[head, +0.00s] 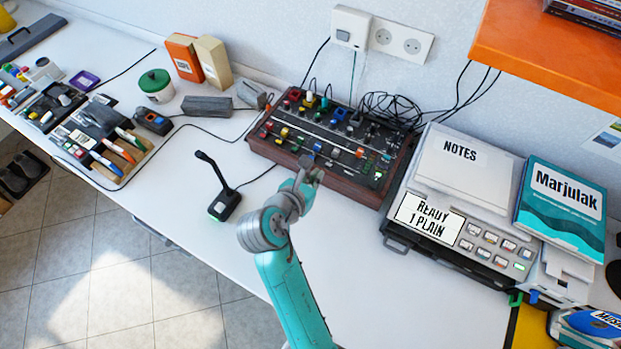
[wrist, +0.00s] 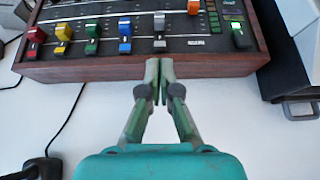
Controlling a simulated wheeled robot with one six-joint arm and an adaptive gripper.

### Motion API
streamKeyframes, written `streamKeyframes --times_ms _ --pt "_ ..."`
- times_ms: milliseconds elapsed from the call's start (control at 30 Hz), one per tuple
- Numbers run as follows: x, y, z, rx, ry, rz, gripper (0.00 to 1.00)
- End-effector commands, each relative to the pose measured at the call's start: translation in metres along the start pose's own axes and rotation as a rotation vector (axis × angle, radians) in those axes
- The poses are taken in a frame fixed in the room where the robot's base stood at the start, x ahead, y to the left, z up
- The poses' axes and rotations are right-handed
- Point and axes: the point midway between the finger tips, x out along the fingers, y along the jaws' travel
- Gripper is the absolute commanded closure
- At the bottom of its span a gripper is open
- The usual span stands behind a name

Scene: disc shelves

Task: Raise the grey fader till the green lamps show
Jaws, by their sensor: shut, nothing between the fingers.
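The mixer (wrist: 60,72) has a dark panel in a wooden frame; it also shows in the head view (head: 350,192). The grey fader (wrist: 159,24) has a pale grey cap in a lengthwise slot near the panel's front edge, right of the blue fader (wrist: 125,28). A column of small greenish lamps (wrist: 213,18) stands to its right; I cannot tell clearly which are lit. My gripper (wrist: 159,66) is shut and empty, its fingertips over the front wooden edge, in line with the grey fader and apart from it. In the head view my gripper (head: 309,166) is at the mixer's front.
Red, yellow and green faders are at left. A desk microphone (head: 224,203) stands left of my arm, a grey machine (head: 420,255) right of the mixer. The table before the mixer is clear.

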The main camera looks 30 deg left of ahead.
Motion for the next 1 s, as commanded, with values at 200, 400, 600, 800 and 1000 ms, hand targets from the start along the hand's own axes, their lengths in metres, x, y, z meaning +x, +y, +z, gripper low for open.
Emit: streamKeyframes --times_ms 200,400,600,800,1000 --pt "0.042 -0.001 0.001 0.001 0.000 -0.003 1.00" --pt "0.067 -0.001 0.013 0.000 -0.001 -0.002 1.00" --pt "0.079 0.000 0.019 0.001 -0.001 0.000 1.00" --pt "0.081 0.000 0.020 0.000 -0.001 0.001 1.00" --pt "0.081 0.000 0.021 0.000 -0.001 0.001 1.00"
